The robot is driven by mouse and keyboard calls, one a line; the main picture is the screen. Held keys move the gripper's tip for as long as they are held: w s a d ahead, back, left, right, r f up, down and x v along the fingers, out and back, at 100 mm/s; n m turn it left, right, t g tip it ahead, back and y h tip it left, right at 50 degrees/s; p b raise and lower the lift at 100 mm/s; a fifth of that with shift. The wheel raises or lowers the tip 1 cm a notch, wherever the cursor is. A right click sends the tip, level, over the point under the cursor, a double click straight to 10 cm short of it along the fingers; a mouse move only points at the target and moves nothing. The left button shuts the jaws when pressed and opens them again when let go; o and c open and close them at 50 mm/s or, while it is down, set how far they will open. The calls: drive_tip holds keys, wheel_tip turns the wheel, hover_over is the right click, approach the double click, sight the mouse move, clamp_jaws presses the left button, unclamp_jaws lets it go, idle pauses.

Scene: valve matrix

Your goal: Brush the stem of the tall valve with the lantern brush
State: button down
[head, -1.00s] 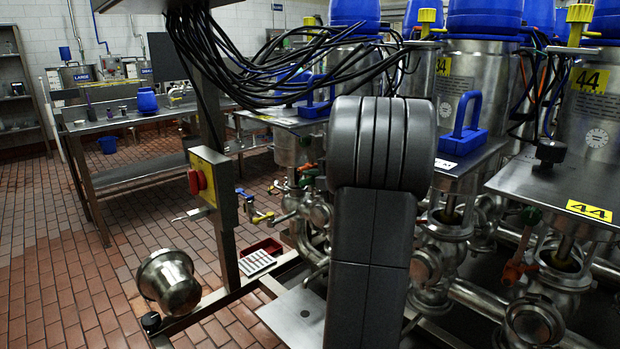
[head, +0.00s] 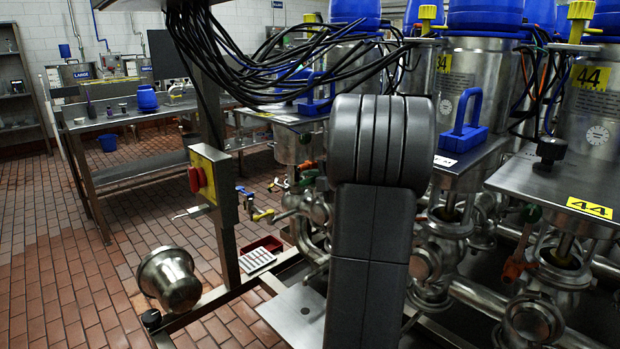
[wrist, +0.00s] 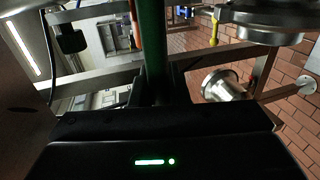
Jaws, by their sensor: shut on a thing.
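My gripper (wrist: 160,88) shows from behind in the wrist view, with a lit green bar on its body. It is shut on a green rod (wrist: 153,45) that stands out beyond the jaws. The brush's bristle end is not visible, so I cannot tell if this rod is the lantern brush's handle. In the head view my own arm hides the gripper. Steel valves (head: 440,250) and (head: 540,300) stand to the right of my arm. I cannot tell which is the tall valve, and no contact with a stem shows.
A steel valve body (wrist: 265,22) hangs close at the wrist view's upper right. A steel frame post (head: 222,220) carries a yellow box with a red button (head: 197,180). A steel cup-shaped fitting (head: 172,280) is low at left. Black cables (head: 260,70) hang above. Tiled floor is open at left.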

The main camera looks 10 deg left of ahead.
drive_tip(key=shift+r+p, duration=0.4)
drive_tip(key=shift+p, duration=0.25)
idle(0.4)
drive_tip(key=shift+s+d, duration=0.1)
drive_tip(key=shift+d, duration=0.05)
drive_tip(key=s+a+b, duration=0.3)
drive_tip(key=s+a, duration=0.5)
drive_tip(key=s, duration=0.2)
drive_tip(key=shift+s, duration=0.15)
idle(1.1)
idle(0.8)
